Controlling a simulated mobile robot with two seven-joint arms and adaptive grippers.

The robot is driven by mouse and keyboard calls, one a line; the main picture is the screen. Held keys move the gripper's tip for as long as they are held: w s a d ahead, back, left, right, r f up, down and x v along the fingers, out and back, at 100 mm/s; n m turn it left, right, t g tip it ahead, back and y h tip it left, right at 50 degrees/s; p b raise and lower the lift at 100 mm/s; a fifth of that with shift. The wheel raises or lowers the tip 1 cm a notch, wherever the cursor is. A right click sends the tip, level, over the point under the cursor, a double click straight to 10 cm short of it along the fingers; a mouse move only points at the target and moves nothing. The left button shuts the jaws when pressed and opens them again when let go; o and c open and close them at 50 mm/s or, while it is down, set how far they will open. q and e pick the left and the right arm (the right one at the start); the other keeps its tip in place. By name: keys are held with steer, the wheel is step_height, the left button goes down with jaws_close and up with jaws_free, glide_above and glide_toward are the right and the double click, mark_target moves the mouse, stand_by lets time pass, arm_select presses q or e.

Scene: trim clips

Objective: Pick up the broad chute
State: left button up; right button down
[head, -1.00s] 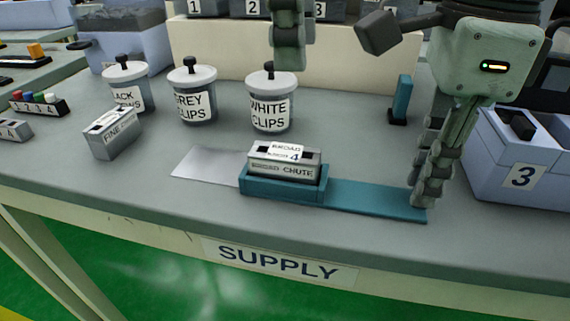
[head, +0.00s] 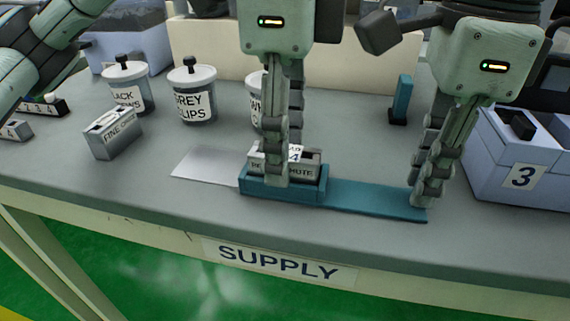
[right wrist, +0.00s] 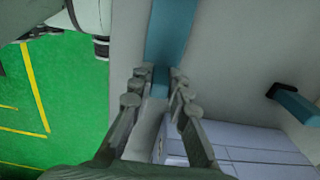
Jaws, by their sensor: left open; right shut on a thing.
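The broad chute (head: 313,168) is a grey box with a white label and dark slots on top. It sits in a blue holder (head: 284,194) near the table's front edge. My left gripper (head: 284,172) is open and points down at the chute, its fingers in front of and behind it and hiding its middle. Whether they touch it cannot be told. My right gripper (head: 424,196) is shut on the right end of the blue strip (head: 372,198) that runs from the holder. The strip also shows between its fingers in the right wrist view (right wrist: 160,82).
The fine chute (head: 112,135) stands to the left. A bin marked 3 (head: 512,160) is at right, and a small blue upright (head: 401,98) is behind the strip.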

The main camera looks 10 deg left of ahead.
arm_select(q)
steer(key=shift+f, duration=0.15)
jaws_close()
stand_by(0.4)
step_height(320, 180, up, 10)
arm_select(e)
steer(key=c, duration=1.4)
jaws_free()
steer(key=shift+o, duration=0.2)
